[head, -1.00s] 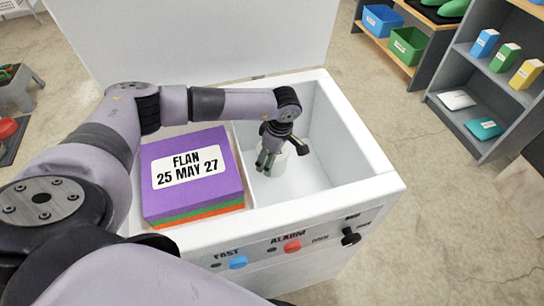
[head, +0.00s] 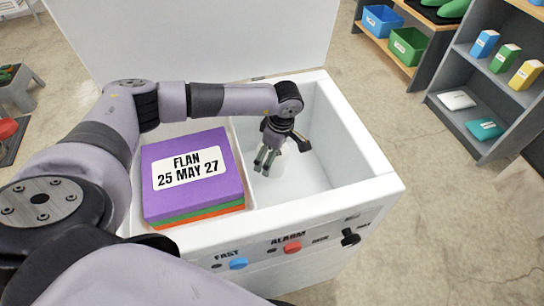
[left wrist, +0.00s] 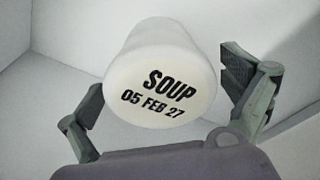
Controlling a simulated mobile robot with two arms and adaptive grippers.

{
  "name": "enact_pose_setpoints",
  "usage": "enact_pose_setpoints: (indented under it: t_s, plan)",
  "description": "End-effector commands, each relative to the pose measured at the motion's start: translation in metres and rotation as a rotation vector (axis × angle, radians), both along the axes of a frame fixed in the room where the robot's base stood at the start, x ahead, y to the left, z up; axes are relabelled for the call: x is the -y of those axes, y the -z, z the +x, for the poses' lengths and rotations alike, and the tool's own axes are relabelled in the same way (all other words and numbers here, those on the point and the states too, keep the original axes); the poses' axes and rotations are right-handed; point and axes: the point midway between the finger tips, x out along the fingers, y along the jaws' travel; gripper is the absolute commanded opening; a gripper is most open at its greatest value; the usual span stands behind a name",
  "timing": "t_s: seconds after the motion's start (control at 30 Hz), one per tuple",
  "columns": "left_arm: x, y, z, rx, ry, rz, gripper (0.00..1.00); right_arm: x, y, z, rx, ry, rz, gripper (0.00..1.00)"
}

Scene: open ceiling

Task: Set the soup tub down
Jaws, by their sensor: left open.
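The soup tub (left wrist: 158,70) is a white round tub with "SOUP 05 FEB 27" on its lid. In the left wrist view the lid faces the camera. My left gripper (head: 265,161) reaches down into the freezer's right compartment. Its fingers are open on either side of the tub, and a gap shows on both sides in the left wrist view (left wrist: 165,105). My right gripper is not in view.
The white chest freezer (head: 385,185) has its lid raised at the back. A purple box labelled FLAN (head: 190,200) sits on other boxes in the left compartment, beside a divider. The right compartment's floor looks bare to the right of my gripper.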

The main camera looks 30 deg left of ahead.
Motion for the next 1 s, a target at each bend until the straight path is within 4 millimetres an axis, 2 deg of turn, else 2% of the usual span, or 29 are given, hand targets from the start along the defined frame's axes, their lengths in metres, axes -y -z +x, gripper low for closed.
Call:
enact_pose_setpoints:
  t_s: [0.03, 0.2, 0.43, 0.6, 1.0]
  plan:
    - [0.002, -0.014, 0.001, 0.005, 0.002, -0.001, 0.98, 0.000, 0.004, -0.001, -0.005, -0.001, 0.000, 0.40]
    - [0.007, -0.052, 0.001, 0.004, 0.002, -0.001, 0.98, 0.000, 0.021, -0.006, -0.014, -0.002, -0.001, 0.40]
    - [0.013, -0.089, 0.001, 0.003, 0.001, 0.000, 0.98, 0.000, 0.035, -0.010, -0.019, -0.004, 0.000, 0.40]
    - [0.014, -0.099, 0.001, 0.001, 0.001, 0.001, 0.98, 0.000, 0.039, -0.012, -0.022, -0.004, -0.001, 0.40]
    - [0.015, -0.100, 0.001, 0.001, 0.000, 0.001, 0.98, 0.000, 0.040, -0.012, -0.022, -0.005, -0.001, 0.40]
